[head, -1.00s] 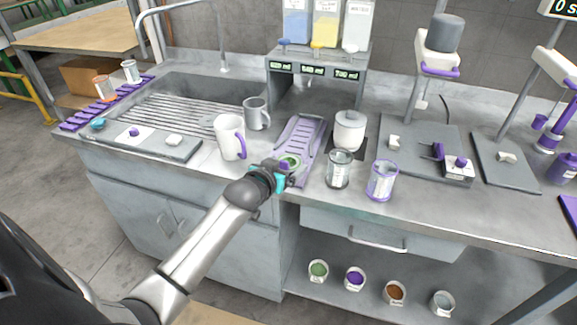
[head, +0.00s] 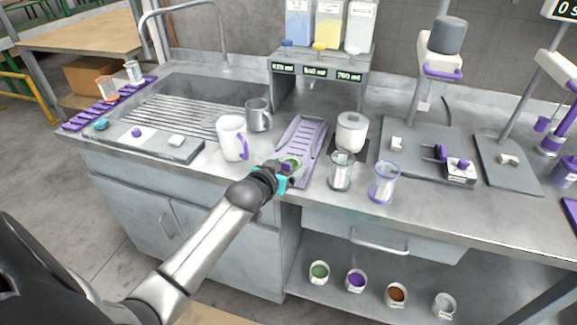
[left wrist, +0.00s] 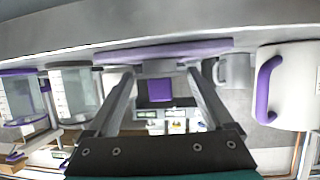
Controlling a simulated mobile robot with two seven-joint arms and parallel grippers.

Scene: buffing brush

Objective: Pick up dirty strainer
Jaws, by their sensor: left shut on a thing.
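The dirty strainer (head: 292,161) shows in the head view as a small round thing with green inside, at the near end of the purple ribbed tray (head: 301,140). My left gripper (head: 285,170) is at its near side, by the counter's front edge, and is shut on its purple handle. In the left wrist view a purple block (left wrist: 159,90), which looks like the handle, sits between the fingers (left wrist: 160,98). The gripper hides part of the strainer. I cannot tell whether the strainer touches the tray. My right gripper is not in view.
A white mug (head: 231,137) with a purple handle stands left of the gripper, a grey mug (head: 258,115) behind it. Two glass beakers (head: 340,171) (head: 384,183) stand to the right. A white pot (head: 351,132) is behind them. The sink (head: 190,95) is at the left.

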